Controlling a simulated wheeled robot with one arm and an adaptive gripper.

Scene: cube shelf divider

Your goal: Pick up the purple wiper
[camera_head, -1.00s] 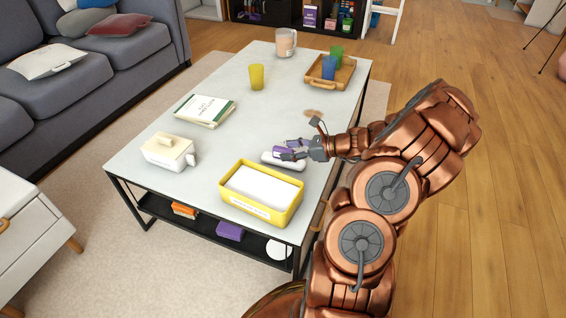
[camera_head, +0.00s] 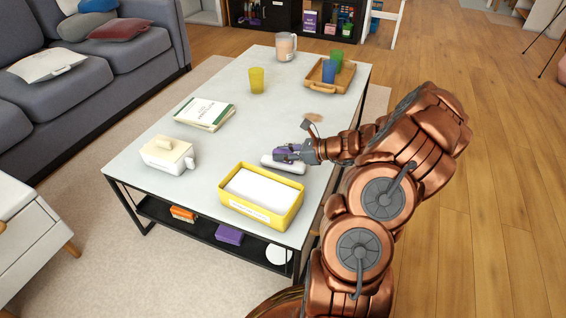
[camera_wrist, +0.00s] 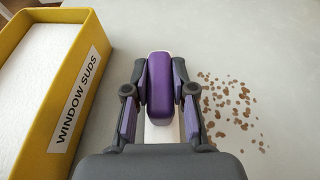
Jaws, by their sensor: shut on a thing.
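The purple wiper is on the coffee table (camera_head: 150,130). In the wrist view its purple grip (camera_wrist: 160,85) stands between my fingers, above its white base (camera_wrist: 163,132). In the head view the white base (camera_head: 283,164) shows beside the yellow box, and the grip is mostly hidden by my fingers. My gripper (camera_head: 287,152) is shut on the purple grip; in the wrist view both fingers (camera_wrist: 160,88) touch its sides. I cannot tell whether the base touches the table.
A yellow "Window Suds" box (camera_head: 262,215) with white contents stands close to the left of my gripper in the wrist view; it also shows there (camera_wrist: 25,120). Brown spots (camera_wrist: 227,102) lie to the right. A butter dish (camera_head: 167,155), books (camera_head: 204,113) and a tray (camera_head: 318,88) stand farther off.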

